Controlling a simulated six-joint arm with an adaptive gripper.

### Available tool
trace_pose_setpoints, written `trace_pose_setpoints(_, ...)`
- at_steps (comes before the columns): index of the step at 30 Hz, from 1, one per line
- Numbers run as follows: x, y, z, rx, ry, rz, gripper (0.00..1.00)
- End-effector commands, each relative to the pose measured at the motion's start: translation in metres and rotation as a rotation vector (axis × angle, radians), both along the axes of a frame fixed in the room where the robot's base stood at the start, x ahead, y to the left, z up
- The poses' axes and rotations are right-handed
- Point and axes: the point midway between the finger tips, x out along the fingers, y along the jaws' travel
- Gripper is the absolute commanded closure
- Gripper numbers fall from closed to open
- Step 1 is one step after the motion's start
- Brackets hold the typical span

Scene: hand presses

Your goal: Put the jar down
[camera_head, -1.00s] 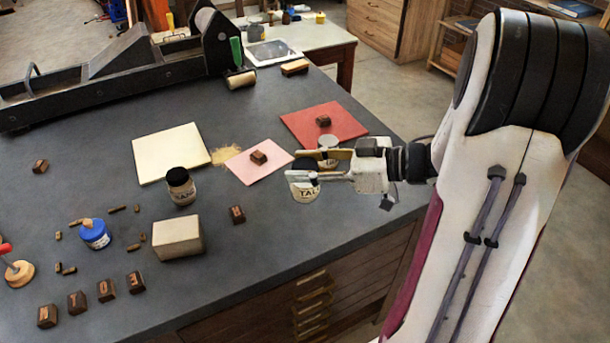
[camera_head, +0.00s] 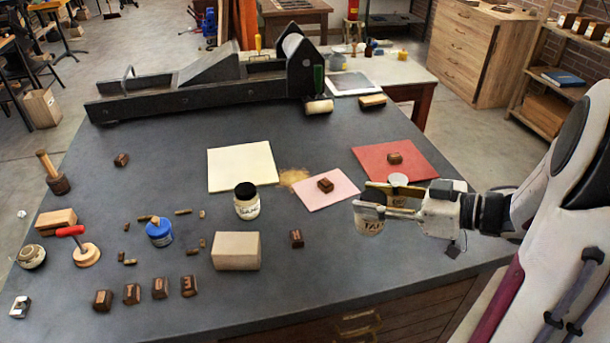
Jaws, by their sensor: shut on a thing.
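A jar (camera_head: 371,227) with a pale label reading "TAL…" and a dark top is held at the right side of the dark table. My gripper (camera_head: 372,202) comes in from the right and is shut on the jar near its top; its fingers partly hide the jar. The jar looks upright. I cannot tell whether its base touches the table. A second container (camera_head: 397,180) with a pale round lid stands just behind my gripper and is partly hidden by it.
A dark-lidded labelled jar (camera_head: 246,202), a beige block (camera_head: 236,251), a pink sheet (camera_head: 312,199), a red sheet (camera_head: 419,167) and a cream sheet (camera_head: 242,171) lie nearby. A small dark block (camera_head: 296,238) sits left of the held jar. Bare table (camera_head: 345,262) shows in front.

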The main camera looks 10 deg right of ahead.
Motion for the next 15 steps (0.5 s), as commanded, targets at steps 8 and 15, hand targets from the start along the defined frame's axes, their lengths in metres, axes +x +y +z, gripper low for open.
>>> trace_pose_setpoints(8, 0.015, 0.001, -0.002, -0.001, -0.001, 0.004, 0.93)
trace_pose_setpoints(15, 0.057, 0.006, -0.005, 0.000, -0.001, 0.008, 0.93)
